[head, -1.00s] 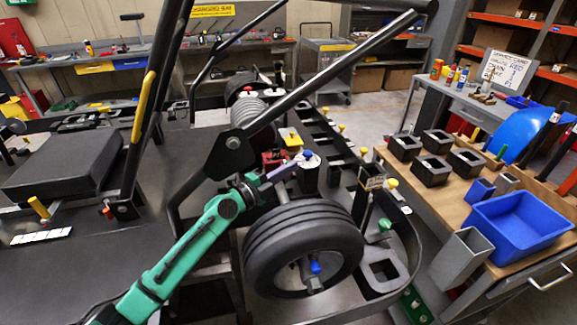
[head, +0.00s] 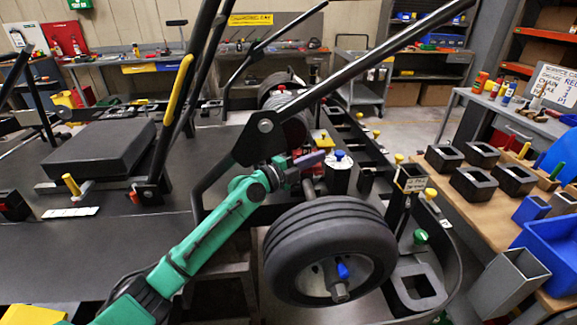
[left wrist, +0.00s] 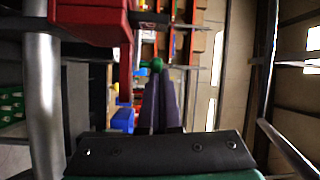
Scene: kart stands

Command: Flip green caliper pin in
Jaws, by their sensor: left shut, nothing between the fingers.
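My left gripper (head: 316,158) is shut and empty, its dark purple fingers pointing right above the wheel. A red caliper (head: 300,152) sits just behind it, mostly hidden by the gripper and the frame tube. In the left wrist view the red caliper (left wrist: 112,24) fills the upper left, and a narrow red leg hangs beside the fingers. A small green pin head (left wrist: 155,64) shows just beyond the closed fingertips (left wrist: 158,82); I cannot tell whether they touch. The green pin is not clear in the head view. My right gripper is not in view.
A wheel (head: 328,245) stands below the gripper. A block with a blue knob (head: 339,157) is just right of the fingertips. A slanted black tube (head: 370,62) crosses above. A separate green knob (head: 420,236) is lower right. A wooden bench (head: 490,215) holds black blocks.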

